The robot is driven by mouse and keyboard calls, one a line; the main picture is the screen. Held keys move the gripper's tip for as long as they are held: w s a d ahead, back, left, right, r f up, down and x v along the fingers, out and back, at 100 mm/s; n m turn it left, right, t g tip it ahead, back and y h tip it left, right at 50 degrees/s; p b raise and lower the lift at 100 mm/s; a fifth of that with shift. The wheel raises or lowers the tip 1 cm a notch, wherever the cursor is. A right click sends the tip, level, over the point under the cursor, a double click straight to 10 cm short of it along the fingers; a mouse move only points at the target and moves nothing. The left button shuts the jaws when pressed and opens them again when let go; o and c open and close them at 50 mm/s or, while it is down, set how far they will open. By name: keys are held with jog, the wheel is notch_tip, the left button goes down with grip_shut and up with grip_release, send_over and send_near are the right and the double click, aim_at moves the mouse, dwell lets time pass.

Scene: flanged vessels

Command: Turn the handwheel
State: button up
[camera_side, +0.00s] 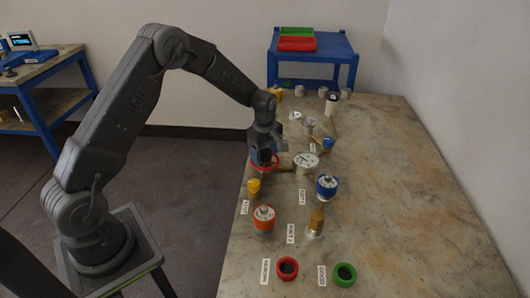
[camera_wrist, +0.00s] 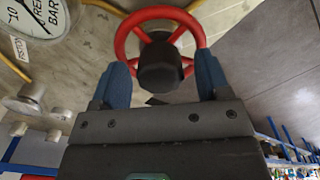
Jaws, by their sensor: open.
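The red handwheel (camera_wrist: 128,28) has a round rim, spokes and a dark hub (camera_wrist: 160,68). In the wrist view it is just ahead of my gripper (camera_wrist: 163,75), with the hub between the two blue fingers. The fingers are apart and open, near the lower sides of the rim; I cannot tell whether they touch it. In the side view the handwheel (camera_side: 274,164) shows as a bit of red at the table's left edge, mostly hidden by my gripper (camera_side: 262,158), which is above it.
A white dial gauge (camera_side: 306,160) stands right of the wheel. A blue-topped vessel (camera_side: 327,187), an orange vessel (camera_side: 264,218) and a yellow knob (camera_side: 254,187) stand nearer. The table's right side is clear.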

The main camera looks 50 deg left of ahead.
jog(key=shift+f, duration=0.15)
jog(key=shift+c, duration=0.2)
jog(key=c, duration=0.9)
jog(key=shift+m, duration=0.3)
